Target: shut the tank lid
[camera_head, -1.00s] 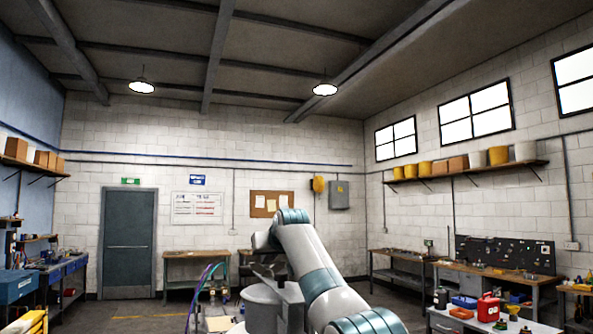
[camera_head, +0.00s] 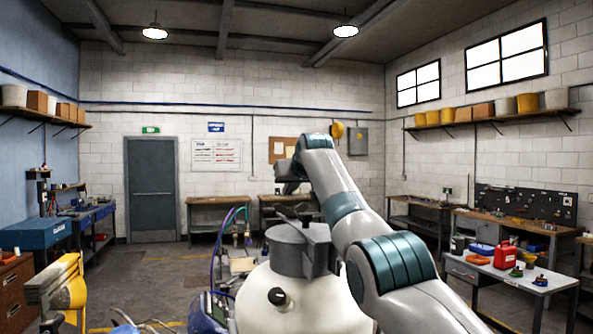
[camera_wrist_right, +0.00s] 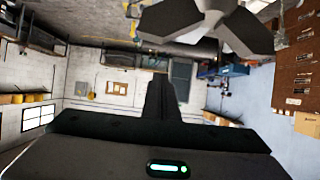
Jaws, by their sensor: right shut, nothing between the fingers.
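The white tank (camera_head: 300,296) stands at the lower middle of the head view. A grey round lid (camera_head: 287,258) is at its top, with dark lobed knob arms (camera_head: 295,213) above it. I cannot tell whether the lid is fully seated. The dark knob (camera_wrist_right: 208,25) also shows close up at the top of the wrist view. My right arm reaches in from the lower right and bends down above the lid. My right gripper (camera_head: 292,188) is shut and empty, near the knob; its fingers (camera_wrist_right: 163,95) show in the wrist view. My left gripper is not in view.
Purple and teal hoses (camera_head: 222,235) rise left of the tank. A yellow part (camera_head: 74,288) stands at the lower left. A white table (camera_head: 500,275) with a red can (camera_head: 506,256) stands at the right. Floor is clear toward the grey door (camera_head: 151,190).

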